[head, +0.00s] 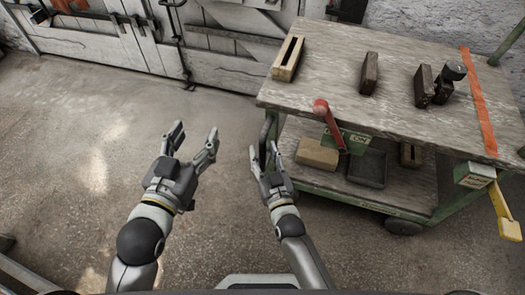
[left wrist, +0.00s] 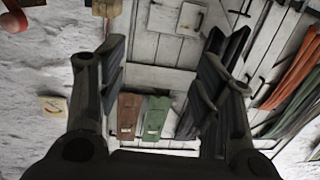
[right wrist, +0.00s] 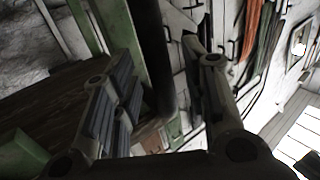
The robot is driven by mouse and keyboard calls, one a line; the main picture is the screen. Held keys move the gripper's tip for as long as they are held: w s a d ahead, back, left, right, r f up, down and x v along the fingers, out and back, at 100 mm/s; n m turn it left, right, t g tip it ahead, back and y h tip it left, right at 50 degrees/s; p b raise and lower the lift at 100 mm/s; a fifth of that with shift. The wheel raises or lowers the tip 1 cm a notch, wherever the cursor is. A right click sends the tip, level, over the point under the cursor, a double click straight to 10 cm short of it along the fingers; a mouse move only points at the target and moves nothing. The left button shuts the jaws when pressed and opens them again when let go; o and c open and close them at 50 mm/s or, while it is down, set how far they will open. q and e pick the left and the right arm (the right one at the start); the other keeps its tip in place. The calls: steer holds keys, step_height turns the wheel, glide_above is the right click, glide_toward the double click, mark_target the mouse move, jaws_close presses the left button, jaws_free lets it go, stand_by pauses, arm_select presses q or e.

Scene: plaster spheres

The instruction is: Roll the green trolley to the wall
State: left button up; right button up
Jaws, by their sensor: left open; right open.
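The green trolley (head: 425,215) stands at the right in the head view, with a worn wooden top (head: 330,90), a lower shelf and a dark wheel. My right gripper (head: 263,152) is open at the trolley's left end, close to its upright handle bar (head: 268,125). In the right wrist view a dark green bar (right wrist: 150,60) shows between the open fingers; I cannot tell whether they touch it. My left gripper (head: 195,140) is open and empty over the floor, left of the trolley. The wall (head: 225,60), with white boards, runs behind, beyond the trolley's far left corner.
On the top are a wooden box (head: 288,58), dark blocks (head: 369,73) and an orange strip (head: 480,100). A red-knobbed lever (head: 328,120) and a yellow handle (head: 504,212) stick out from the trolley. The concrete floor (head: 80,130) at left is clear.

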arm_select(q)
steer(key=shift+w+d+r+t+h, duration=0.15)
steer(key=shift+r+t, duration=0.15)
steer(key=shift+r, duration=0.3)
steer(key=shift+d+r+t+h, duration=0.15)
steer(key=shift+r+t, duration=0.15)
steer(key=shift+r, duration=0.3)
arm_select(e)
steer(key=shift+x, duration=0.9)
jaws_close()
